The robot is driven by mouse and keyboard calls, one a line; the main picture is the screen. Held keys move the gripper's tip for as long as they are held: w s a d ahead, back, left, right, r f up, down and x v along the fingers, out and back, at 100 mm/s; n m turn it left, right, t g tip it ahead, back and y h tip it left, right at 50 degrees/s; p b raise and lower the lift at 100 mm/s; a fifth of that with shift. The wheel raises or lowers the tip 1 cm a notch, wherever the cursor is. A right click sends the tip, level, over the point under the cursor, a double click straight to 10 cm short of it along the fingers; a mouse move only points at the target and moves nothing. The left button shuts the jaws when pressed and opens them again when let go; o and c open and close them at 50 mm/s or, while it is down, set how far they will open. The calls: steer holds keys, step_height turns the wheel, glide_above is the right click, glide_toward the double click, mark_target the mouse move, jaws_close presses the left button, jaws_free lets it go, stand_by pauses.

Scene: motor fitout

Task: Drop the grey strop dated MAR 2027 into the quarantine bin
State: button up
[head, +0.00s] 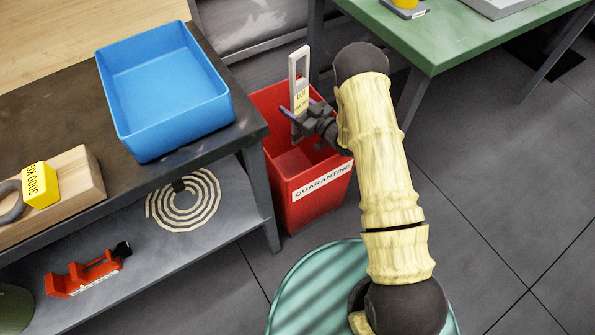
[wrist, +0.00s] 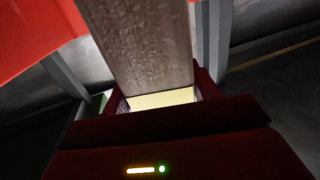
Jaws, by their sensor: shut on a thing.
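The red quarantine bin (head: 297,201) stands on the floor beside the dark workbench, with a white QUARANTINE label on its front. My gripper (head: 301,114) is over the bin's opening. It is shut on a grey strop (head: 293,68), a long upright loop with a yellow tag (head: 301,103); the tag's print is too small to read for sure. In the wrist view the strop (wrist: 150,45) runs up from between the fingers (wrist: 162,100), and red of the bin (wrist: 35,35) shows at upper left. The strop's lower end is partly hidden by the gripper.
A blue tray (head: 165,85) sits on the workbench left of the bin. A wooden block (head: 85,185) with a yellow tagged item (head: 41,186) is farther left. A coiled rope (head: 183,205) and a red tool (head: 88,272) lie on the lower shelf. A green table (head: 455,35) stands at right.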

mark_target(301, 85)
steer(key=shift+f, duration=0.15)
steer(key=o, duration=1.4)
steer(key=shift+c, duration=0.2)
step_height(301, 85, up, 10)
steer(key=shift+p, duration=1.2)
